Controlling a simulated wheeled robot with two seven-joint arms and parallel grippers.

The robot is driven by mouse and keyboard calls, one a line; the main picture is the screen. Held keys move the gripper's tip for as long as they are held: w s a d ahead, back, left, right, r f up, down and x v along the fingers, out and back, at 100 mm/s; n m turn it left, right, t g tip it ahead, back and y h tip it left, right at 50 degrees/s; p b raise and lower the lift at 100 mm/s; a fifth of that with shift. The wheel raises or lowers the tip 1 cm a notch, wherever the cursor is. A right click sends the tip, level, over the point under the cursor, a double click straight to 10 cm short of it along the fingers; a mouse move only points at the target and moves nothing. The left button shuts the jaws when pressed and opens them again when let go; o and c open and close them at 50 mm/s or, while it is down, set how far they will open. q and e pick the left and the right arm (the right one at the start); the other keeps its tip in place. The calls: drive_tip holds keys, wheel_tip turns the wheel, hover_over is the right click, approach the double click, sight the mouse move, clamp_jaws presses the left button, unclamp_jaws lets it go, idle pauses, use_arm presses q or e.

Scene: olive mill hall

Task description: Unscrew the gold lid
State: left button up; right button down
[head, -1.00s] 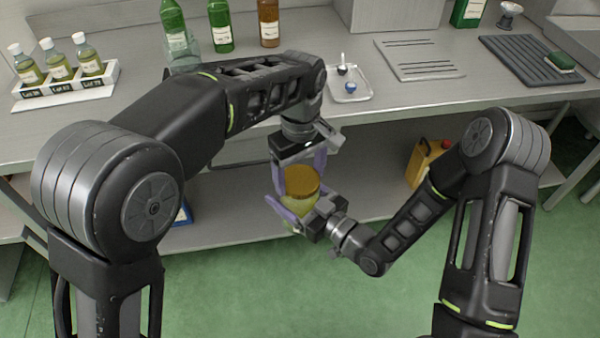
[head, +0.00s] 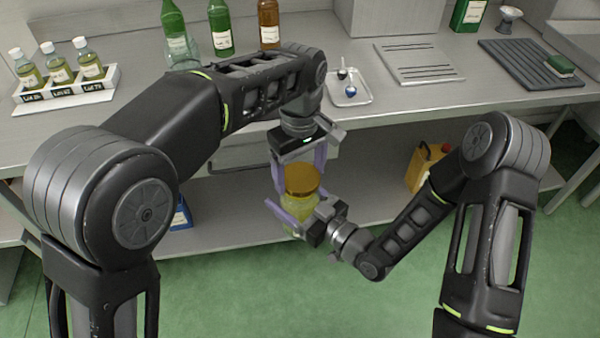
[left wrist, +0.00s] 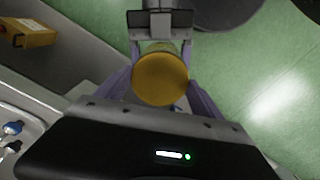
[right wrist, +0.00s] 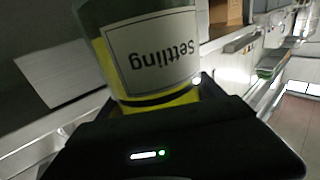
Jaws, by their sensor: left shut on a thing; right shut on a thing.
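The gold lid (head: 302,178) sits on top of a glass jar (head: 298,206) with yellow-green content, held in the air in front of the bench. My left gripper (head: 300,172) comes down from above, with its purple fingers shut on the lid from both sides. The round lid top (left wrist: 160,80) lies between these fingers in the left wrist view. My right gripper (head: 288,214) is shut on the jar's body from the lower right. In the right wrist view the jar's label (right wrist: 152,52) reads "Settling" upside down. I cannot tell whether a gap shows under the lid.
The steel bench (head: 430,105) is behind the jar. It bears a rack of sample bottles (head: 68,88), green and brown bottles, a small white tray (head: 350,92) and a dark ribbed mat (head: 525,62). A yellow can (head: 424,168) stands on the lower shelf.

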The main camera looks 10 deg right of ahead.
use_arm(q)
drive_tip(key=shift+r, duration=0.1)
use_arm(e)
drive_tip(key=shift+r, duration=0.1)
use_arm(q)
drive_tip(key=shift+r, duration=2)
use_arm(e)
drive_tip(key=shift+w+r, duration=0.1)
